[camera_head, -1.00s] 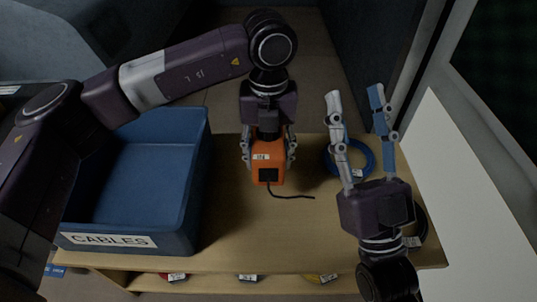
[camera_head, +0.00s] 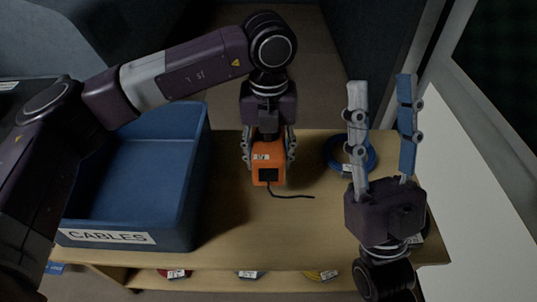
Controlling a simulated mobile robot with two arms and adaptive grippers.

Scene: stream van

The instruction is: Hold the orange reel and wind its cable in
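The orange reel (camera_head: 268,163) is a boxy orange case with a white label and a dark square on its front. It is in the middle of the wooden table. A short dark cable (camera_head: 294,195) comes out of its front and lies to the right. My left gripper (camera_head: 268,158) comes down from above with a finger on each side of the reel, shut on it. My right gripper (camera_head: 382,88) is open and empty, right of the reel, its two fingers pointing away toward the back. It is apart from the reel and the cable.
A blue bin (camera_head: 139,185) labelled CABLES stands on the left of the table (camera_head: 250,235). A coiled blue cable (camera_head: 369,158) lies behind my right gripper's fingers. Several labelled items sit on a shelf below. The table between reel and front edge is clear.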

